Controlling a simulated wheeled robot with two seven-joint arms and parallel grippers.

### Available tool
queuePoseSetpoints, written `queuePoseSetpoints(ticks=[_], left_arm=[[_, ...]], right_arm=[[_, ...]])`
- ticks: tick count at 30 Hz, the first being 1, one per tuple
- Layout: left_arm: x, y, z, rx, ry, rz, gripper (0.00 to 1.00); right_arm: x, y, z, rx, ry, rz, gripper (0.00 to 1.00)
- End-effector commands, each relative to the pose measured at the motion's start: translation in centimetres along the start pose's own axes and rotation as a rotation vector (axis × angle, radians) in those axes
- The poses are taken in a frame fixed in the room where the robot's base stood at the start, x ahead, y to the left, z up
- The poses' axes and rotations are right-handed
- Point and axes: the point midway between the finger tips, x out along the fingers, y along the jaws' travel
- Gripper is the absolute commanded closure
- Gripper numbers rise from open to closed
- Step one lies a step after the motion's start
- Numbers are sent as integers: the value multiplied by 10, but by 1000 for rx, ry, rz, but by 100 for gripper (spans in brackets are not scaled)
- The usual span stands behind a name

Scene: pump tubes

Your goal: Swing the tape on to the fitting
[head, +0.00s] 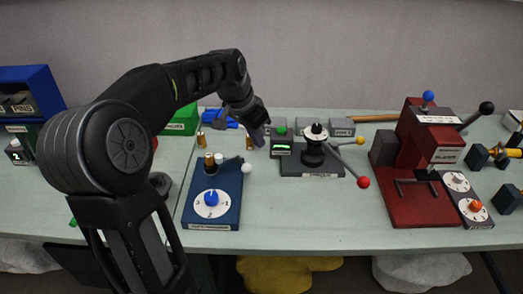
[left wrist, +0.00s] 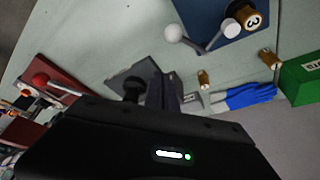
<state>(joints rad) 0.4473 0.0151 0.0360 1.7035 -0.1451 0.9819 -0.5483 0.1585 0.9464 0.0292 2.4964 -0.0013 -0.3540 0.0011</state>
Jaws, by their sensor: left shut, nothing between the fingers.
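The blue station (head: 230,216) with a blue dial (head: 211,198) stands on the table left of centre. A brass fitting (head: 209,160) stands upright on it, with a white cylinder that looks like the tape (head: 219,159) close beside it. A lever with a white ball (head: 246,168) reaches out to the right. The left wrist view shows the white cylinder (left wrist: 233,27) beside the brass fitting (left wrist: 246,13) and the white ball (left wrist: 173,33); I cannot tell whether cylinder and fitting touch. My left gripper (head: 260,136) is shut and empty, behind and right of the ball, apart from it.
Loose brass fittings (head: 249,143) stand behind the station. A dark station (head: 300,170) with a red-ball lever (head: 363,182) is right of my gripper. A red press (head: 410,190) stands farther right. A green box (head: 182,122) is at the back left. The table front centre is clear.

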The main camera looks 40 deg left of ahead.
Motion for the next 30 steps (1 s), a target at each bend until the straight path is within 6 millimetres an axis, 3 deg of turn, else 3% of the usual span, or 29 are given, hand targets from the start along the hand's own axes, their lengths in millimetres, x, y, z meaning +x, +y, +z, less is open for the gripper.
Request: queuePoseSetpoints(ticks=[3,9,30], left_arm=[[-21,-1,-1,1,4,-1,100],[-41,-2,-1,1,1,1,100],[-43,-2,-1,1,-1,1,100]], right_arm=[[3,1,0,0,1,0,64],[4,1,-1,0,2,0,64],[4,1,-1,0,2,0,64]])
